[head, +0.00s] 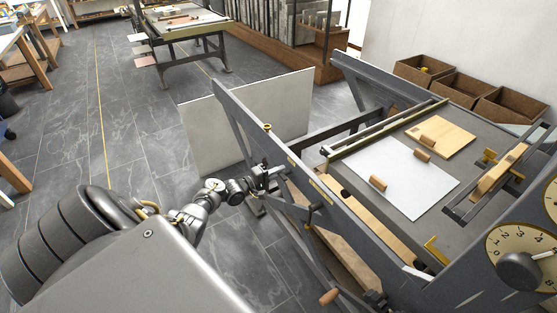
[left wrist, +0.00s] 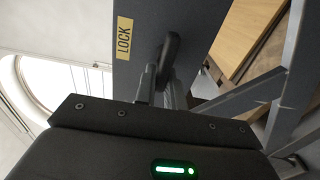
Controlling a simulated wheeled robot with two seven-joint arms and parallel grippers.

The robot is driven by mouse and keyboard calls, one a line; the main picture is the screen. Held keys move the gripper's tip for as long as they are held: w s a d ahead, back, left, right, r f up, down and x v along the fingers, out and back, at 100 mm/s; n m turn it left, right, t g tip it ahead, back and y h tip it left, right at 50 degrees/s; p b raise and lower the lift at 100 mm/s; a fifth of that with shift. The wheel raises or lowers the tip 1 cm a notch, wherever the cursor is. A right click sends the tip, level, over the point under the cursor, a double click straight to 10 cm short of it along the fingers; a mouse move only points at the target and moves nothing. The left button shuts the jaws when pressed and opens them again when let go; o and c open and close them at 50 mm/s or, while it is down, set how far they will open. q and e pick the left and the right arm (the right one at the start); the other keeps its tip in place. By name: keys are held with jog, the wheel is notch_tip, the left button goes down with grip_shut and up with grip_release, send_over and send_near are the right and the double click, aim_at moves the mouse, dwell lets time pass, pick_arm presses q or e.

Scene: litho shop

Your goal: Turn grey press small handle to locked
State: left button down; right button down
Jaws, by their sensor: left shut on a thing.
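The grey press (head: 400,225) fills the right half of the head view. My left gripper (head: 268,178) is at the outer side of its near frame. In the left wrist view the fingers (left wrist: 160,86) are shut on the small handle (left wrist: 171,52), a dark rounded lever on the grey side plate. A yellow label reading LOCK (left wrist: 124,39) is on that plate, just left of the handle. In the head view I cannot clearly make out the handle at the gripper. The right gripper is not in view.
The press bed carries a pale sheet (head: 395,185) and wood pieces. A large dial (head: 520,258) is at the right edge. A pale panel (head: 250,120) stands behind the gripper. Brown bins (head: 460,92) stand at the back right. The tiled floor (head: 130,120) at left is largely clear.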

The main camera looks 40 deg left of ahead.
pick_arm(q)
jog(key=c, duration=1.5)
grip_release()
jog(key=shift+s, duration=0.1)
jog(key=p+v, duration=0.1)
jog(key=v, duration=0.9)
jog(key=shift+s+a, duration=0.1)
jog(key=shift+s, duration=0.2)
